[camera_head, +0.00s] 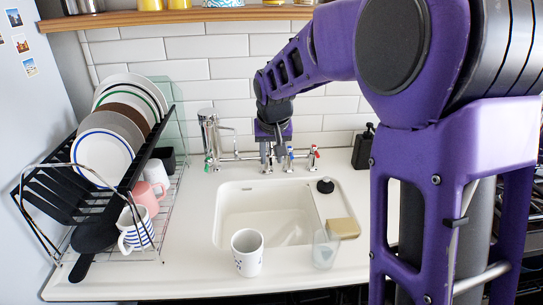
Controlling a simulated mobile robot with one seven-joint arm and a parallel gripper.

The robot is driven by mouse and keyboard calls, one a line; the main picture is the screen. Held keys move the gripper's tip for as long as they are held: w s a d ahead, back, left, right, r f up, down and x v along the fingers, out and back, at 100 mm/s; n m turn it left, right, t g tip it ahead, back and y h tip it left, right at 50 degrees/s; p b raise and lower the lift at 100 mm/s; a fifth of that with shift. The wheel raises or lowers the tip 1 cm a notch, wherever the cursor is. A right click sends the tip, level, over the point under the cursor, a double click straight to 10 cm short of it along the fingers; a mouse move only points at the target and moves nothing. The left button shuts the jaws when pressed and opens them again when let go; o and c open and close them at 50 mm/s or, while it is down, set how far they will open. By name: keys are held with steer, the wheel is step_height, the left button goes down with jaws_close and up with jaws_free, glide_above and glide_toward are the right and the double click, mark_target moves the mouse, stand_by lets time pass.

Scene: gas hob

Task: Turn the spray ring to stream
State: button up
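My purple arm reaches over the sink, and my gripper (273,152) points down at the tap fittings behind the basin. It overlaps the middle of the metal tap (243,157) in the picture. I cannot tell whether it touches the tap, or whether its fingers are open or shut. The spray ring cannot be made out; it is too small or hidden by my gripper. A blue-marked handle (290,156) is just right of my gripper, and a red-marked handle (314,157) stands further right. A green-marked fitting (208,162) is at the left.
The white sink (222,213) lies in front of the tap. A white cup (247,253) and a clear glass (325,249) stand at its front edge, near a sponge (344,228). A loaded dish rack (65,190) fills the left. A steel cylinder (209,135) stands behind.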

steer(key=p+v, duration=0.2)
steer(key=v, duration=1.5)
steer(key=shift+r+p, duration=0.25)
steer(key=shift+p, duration=0.15)
